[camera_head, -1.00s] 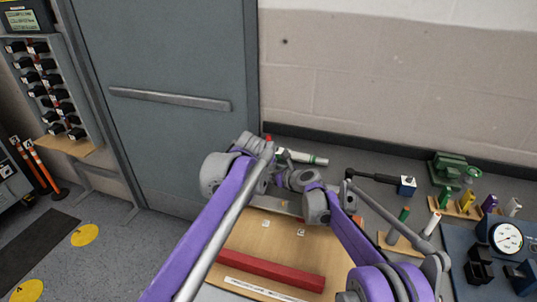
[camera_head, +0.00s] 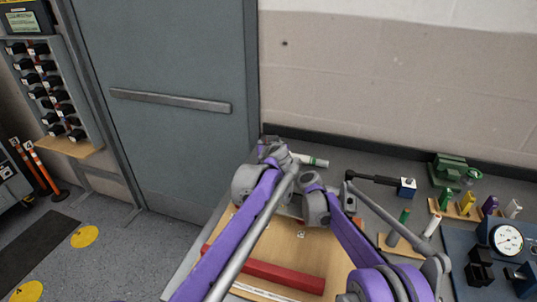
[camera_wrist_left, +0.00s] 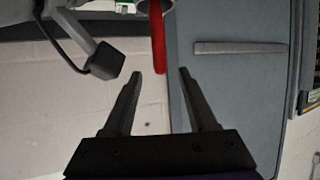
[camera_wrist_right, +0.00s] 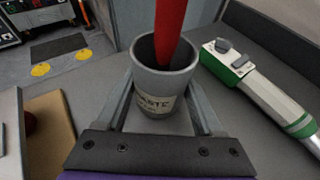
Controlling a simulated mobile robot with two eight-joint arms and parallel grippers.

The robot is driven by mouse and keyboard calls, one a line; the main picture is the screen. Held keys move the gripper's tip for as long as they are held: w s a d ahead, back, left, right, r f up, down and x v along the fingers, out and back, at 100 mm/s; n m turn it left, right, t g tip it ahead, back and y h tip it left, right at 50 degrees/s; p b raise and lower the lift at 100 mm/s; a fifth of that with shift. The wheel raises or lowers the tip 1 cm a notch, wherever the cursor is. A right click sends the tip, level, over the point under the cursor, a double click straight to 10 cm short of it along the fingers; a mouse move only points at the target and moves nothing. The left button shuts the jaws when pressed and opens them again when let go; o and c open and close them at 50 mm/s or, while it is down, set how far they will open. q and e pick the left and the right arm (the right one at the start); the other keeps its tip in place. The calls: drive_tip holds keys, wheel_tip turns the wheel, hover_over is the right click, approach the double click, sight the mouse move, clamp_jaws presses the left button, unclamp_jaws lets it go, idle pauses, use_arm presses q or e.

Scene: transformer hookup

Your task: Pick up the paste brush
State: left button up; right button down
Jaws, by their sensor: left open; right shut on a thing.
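The paste brush shows as a red handle (camera_wrist_right: 170,32) standing up in a grey paste pot (camera_wrist_right: 150,85) in the right wrist view. The brush's lower end is hidden in the pot. My right gripper (camera_wrist_right: 163,100) is shut on the pot, one finger on each side. In the left wrist view the red handle (camera_wrist_left: 158,40) reaches to the fingertips of my left gripper (camera_wrist_left: 172,72), which is open. The handle's end is close to one fingertip; I cannot tell whether they touch. In the head view my arms hide the pot and brush.
A white and green tool (camera_wrist_right: 262,95) lies beside the pot on the grey bench. A wooden board with a red bar (camera_head: 275,274) is in front. A black-handled tool (camera_head: 375,179), a green vise (camera_head: 450,168) and a dial gauge (camera_head: 507,239) stand to the right.

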use_arm(q)
drive_tip(key=shift+r+x, duration=0.1)
drive_tip(key=shift+x, duration=1.3)
drive_tip(key=shift+r+x, duration=0.15)
drive_tip(key=shift+x, duration=1.25)
drive_tip(key=shift+w, duration=0.1)
clamp_jaws()
